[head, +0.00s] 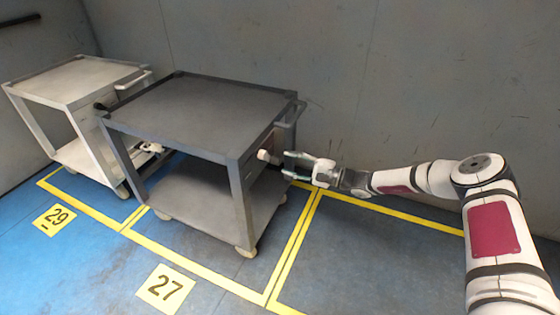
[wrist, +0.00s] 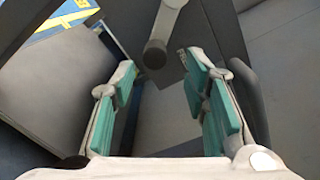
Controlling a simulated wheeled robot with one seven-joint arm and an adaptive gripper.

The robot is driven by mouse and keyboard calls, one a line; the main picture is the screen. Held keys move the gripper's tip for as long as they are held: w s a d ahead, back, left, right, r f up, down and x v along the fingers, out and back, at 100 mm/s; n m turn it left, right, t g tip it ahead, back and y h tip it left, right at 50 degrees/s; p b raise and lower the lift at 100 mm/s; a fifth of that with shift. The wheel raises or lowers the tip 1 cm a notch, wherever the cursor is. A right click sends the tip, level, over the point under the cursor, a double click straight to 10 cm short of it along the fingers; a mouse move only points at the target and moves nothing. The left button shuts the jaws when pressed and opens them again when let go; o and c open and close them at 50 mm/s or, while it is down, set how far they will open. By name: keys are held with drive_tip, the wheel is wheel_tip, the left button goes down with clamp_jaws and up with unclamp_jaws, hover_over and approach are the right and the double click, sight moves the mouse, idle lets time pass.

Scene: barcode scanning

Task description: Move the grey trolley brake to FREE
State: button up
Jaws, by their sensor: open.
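The dark grey trolley (head: 200,112) stands at the centre of the head view, with two shelves and a push handle (head: 290,112) at its right end. A pale lever knob (head: 268,156) sticks out from that end below the top shelf. In the wrist view the grey lever (wrist: 154,54) hangs with its round end just ahead of my fingertips, roughly between them. My gripper (head: 288,165) is open and empty, its green-padded fingers (wrist: 158,66) pointing at the trolley's end. I see no gap closed on the lever. Any brake markings are too small to read.
A lighter trolley (head: 82,80) stands to the left, close beside the dark one. Yellow lines mark floor bays, with number plates 29 (head: 54,218) and 27 (head: 165,288). A grey wall (head: 430,90) runs behind. Blue floor in front is clear.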

drive_tip(key=v, duration=0.6)
drive_tip(key=shift+d, duration=0.2)
